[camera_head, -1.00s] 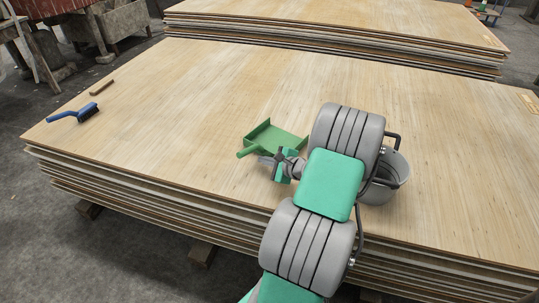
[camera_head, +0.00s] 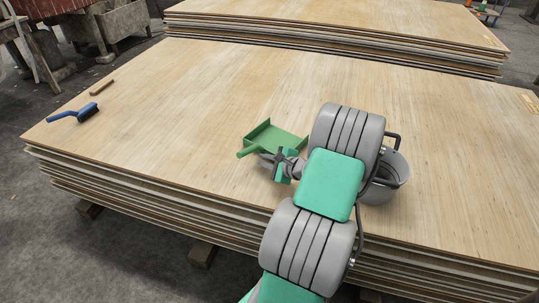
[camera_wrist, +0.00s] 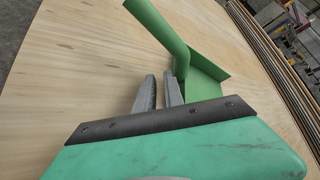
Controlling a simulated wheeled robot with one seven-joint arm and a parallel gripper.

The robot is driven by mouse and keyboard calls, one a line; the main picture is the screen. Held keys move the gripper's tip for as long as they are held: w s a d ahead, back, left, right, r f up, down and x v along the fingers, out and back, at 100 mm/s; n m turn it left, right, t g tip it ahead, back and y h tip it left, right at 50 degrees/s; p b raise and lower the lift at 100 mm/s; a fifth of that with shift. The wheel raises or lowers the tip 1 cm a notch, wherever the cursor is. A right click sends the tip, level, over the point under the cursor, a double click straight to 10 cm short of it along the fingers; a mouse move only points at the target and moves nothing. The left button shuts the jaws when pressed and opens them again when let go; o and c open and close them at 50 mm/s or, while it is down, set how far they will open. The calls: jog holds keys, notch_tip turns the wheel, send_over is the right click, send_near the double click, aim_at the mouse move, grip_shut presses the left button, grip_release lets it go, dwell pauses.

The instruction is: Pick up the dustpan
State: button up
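The green dustpan (camera_head: 275,138) lies on the top veneer sheet, its handle pointing to the lower left. In the wrist view, its handle (camera_wrist: 158,28) rises up and left from the pan (camera_wrist: 204,77). My gripper (camera_head: 266,160) is low beside the handle, on its near side. In the wrist view, the two grey fingers of my gripper (camera_wrist: 159,90) stand apart with a narrow gap and nothing seen between them. The right finger overlaps the handle's base in the picture; I cannot tell whether they touch.
A grey bucket (camera_head: 383,184) stands right of my arm, partly hidden by it. A blue brush (camera_head: 76,113) and a small brown block (camera_head: 101,87) lie at the far left of the stack (camera_head: 190,120). Another veneer stack (camera_head: 330,22) is behind. The sheet left of the dustpan is clear.

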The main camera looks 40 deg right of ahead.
jog(key=shift+o, duration=1.3)
